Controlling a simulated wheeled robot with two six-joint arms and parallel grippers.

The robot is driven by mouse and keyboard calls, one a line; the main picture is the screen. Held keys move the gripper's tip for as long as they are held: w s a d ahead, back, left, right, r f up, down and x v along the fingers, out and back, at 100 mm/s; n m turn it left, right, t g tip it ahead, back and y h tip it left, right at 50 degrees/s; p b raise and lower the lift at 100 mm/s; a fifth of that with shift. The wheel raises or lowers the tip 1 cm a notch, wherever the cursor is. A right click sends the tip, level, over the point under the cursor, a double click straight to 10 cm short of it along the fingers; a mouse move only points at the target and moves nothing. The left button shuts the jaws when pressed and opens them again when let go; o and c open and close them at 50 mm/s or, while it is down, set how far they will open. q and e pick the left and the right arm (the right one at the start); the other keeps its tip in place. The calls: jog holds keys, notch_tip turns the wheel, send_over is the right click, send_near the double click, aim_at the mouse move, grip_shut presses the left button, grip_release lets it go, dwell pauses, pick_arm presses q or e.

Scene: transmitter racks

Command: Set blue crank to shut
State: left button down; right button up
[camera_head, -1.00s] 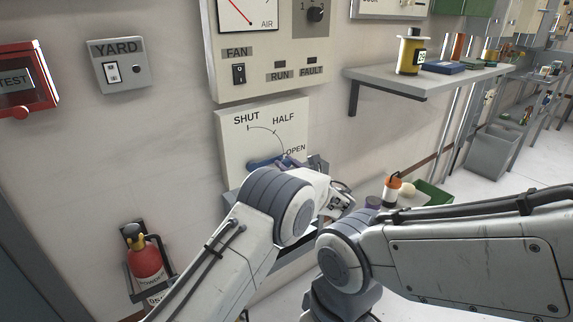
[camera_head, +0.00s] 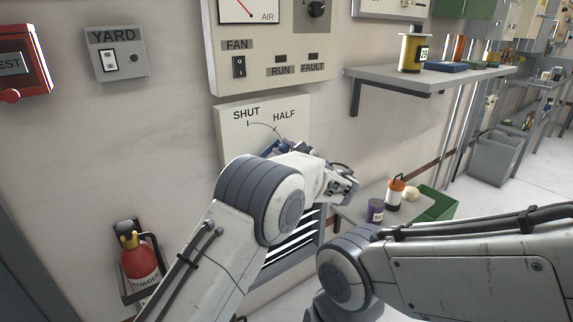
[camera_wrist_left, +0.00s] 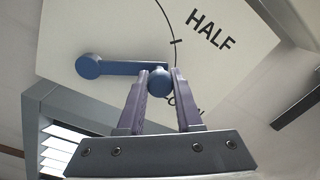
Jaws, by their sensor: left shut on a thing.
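The blue crank (camera_wrist_left: 120,68) is on a pale dial plate marked SHUT, HALF and OPEN. In the left wrist view its pivot is at the left and its knob (camera_wrist_left: 160,80) at the right. The knob end sits between the HALF and OPEN marks. My left gripper (camera_wrist_left: 160,88) is shut on the knob, with a purple finger on each side. In the head view the left gripper (camera_head: 283,147) is in front of the plate (camera_head: 231,123), and my arm hides most of the crank and the OPEN label. My right gripper is out of view.
A control panel with a FAN switch (camera_head: 239,67) is above the plate, and a grey shelf (camera_head: 385,77) is to its right. Below are a louvred vent (camera_head: 290,245) and a low shelf with a green bin (camera_head: 440,208). A red extinguisher (camera_head: 139,262) hangs at lower left.

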pick_arm(q)
jog(key=s+a+r+n+b, duration=0.1)
jog(key=a+n+b, duration=0.1)
jog(key=n+b, duration=0.2)
jog(key=s+a+r+n+b, duration=0.2)
jog(key=n+b, duration=0.1)
jog(key=b, duration=0.4)
jog(key=s+a+r+n+y+b, duration=0.1)
jog(key=n+b, duration=0.3)
jog(key=b, duration=0.1)
jog(key=shift+s+a+r+n+b, duration=0.15)
jog(key=shift+a+r+n+b, duration=0.15)
jog(key=shift+a, duration=0.1)
jog(key=shift+s+a+r+n+b, duration=0.25)
jog(key=shift+a+n+b, duration=0.2)
jog(key=shift+n+b, duration=0.45)
jog(key=shift+s, duration=0.1)
jog(key=c, duration=0.6)
grip_release()
jog(key=shift+a, duration=0.1)
jog(key=p+v, duration=0.2)
jog(key=v, duration=0.8)
jog(key=shift+s+r, duration=0.1)
jog(key=shift+s, duration=0.1)
